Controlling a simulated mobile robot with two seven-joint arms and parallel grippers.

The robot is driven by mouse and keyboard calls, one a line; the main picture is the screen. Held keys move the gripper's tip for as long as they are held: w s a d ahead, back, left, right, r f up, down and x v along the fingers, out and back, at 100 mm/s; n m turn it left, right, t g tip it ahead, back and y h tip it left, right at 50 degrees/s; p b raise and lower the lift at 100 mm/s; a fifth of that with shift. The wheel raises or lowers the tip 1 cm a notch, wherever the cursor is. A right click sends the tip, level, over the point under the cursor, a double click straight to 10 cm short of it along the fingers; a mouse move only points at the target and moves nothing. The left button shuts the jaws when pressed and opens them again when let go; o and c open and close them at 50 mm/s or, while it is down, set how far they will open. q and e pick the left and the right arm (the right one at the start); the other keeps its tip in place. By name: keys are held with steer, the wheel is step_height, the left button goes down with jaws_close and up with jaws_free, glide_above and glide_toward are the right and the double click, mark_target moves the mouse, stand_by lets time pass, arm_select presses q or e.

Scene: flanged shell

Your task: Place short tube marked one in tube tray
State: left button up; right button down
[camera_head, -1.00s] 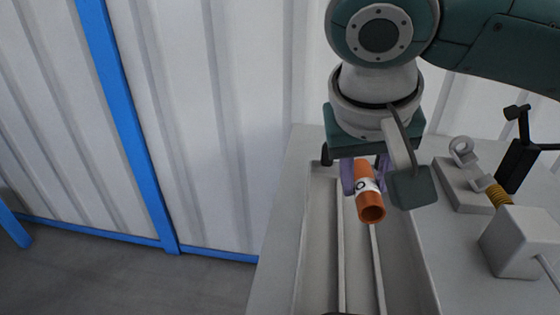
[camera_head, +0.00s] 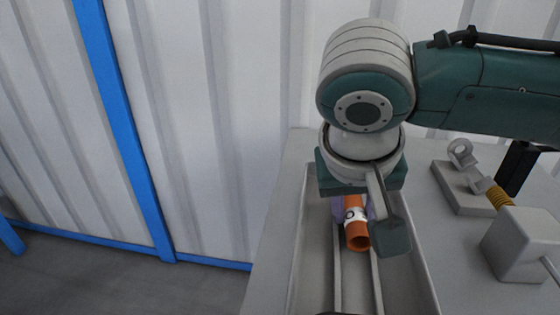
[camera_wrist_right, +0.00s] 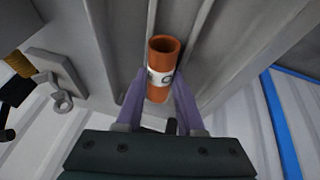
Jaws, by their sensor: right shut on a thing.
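The short tube (camera_head: 357,235) is orange with a white band that bears a dark mark, only partly readable. My right gripper (camera_head: 353,212) has its purple fingers shut on the tube, one on each side. The tube's open end faces the head camera. In the right wrist view the tube (camera_wrist_right: 160,88) stands between the fingertips of the gripper (camera_wrist_right: 158,100). The grey tube tray (camera_head: 299,268), with raised rails along its floor, lies below the tube. I cannot tell whether the tube touches the rails. My left gripper is not in view.
Right of the tray, a grey block with a ring-shaped fitting (camera_head: 462,180) and a gold coil stands on the table (camera_head: 268,268). A pale box (camera_head: 520,243) with a cable and a black post (camera_head: 517,168) are also there. A white corrugated wall stands behind.

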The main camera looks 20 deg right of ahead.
steer(key=shift+s+d+f, duration=0.15)
steer(key=shift+s+f, duration=0.1)
steer(key=shift+f, duration=0.3)
steer(key=shift+s+d+f, duration=0.1)
steer(key=shift+s+f, duration=0.1)
steer(key=shift+f, duration=0.3)
steer(key=shift+w, duration=0.15)
steer(key=c, duration=0.6)
jaws_free()
steer(key=shift+f, duration=0.1)
steer(key=shift+c, duration=0.2)
steer(key=shift+o, duration=0.6)
steer(key=shift+r, duration=0.25)
steer(key=w+p+v, duration=0.1)
steer(key=p+v, duration=0.4)
steer(key=v, duration=0.8)
steer(key=shift+r+p, duration=0.3)
steer(key=shift+p, duration=0.05)
steer(key=shift+s+a, duration=0.1)
steer(key=shift+a, duration=0.1)
